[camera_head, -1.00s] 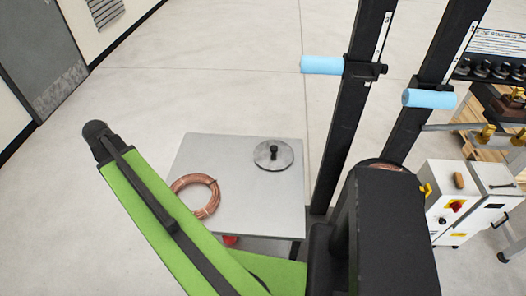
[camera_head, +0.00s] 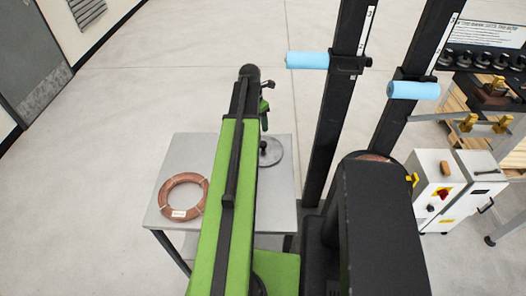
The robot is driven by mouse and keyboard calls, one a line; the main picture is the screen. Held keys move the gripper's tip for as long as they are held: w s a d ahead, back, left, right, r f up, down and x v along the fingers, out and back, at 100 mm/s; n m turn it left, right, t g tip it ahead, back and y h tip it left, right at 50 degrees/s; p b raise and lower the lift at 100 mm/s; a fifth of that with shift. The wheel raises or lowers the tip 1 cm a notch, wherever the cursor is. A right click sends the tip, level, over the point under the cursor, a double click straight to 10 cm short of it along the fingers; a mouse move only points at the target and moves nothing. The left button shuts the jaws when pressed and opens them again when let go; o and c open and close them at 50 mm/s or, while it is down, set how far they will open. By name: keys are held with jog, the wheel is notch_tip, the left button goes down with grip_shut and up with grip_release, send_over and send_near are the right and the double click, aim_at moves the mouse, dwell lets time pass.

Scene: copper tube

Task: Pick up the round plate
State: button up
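The round plate (camera_head: 273,154) is a grey metal disc with a black knob in its middle. It lies flat on the right part of the grey table (camera_head: 188,150). My green arm crosses in front and hides the plate's left part. My gripper (camera_head: 265,108) is at the far end of the arm, seen small and partly hidden. In the picture it sits just above the knob, and its height over the plate cannot be told. I cannot make out its fingers clearly, and I see nothing held in it.
A copper tube coil (camera_head: 166,195) lies on the table left of my arm. Two dark posts with light blue rollers (camera_head: 307,60) rise right of the table. A white control box (camera_head: 441,185) stands farther right. The floor behind the table is clear.

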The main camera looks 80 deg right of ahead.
jog(key=b, duration=0.9)
send_near(263, 143)
notch_tip(263, 143, down, 5)
jog(key=shift+s+d+f, duration=0.1)
jog(key=f+b, duration=0.1)
jog(key=f, duration=0.1)
jog(key=f+b, duration=0.1)
jog(key=b, duration=0.1)
jog(key=d+f+b, duration=0.1)
jog(key=f+b, duration=0.1)
jog(key=shift+s+f, duration=0.4)
jog(key=shift+r, duration=0.2)
grip_shut()
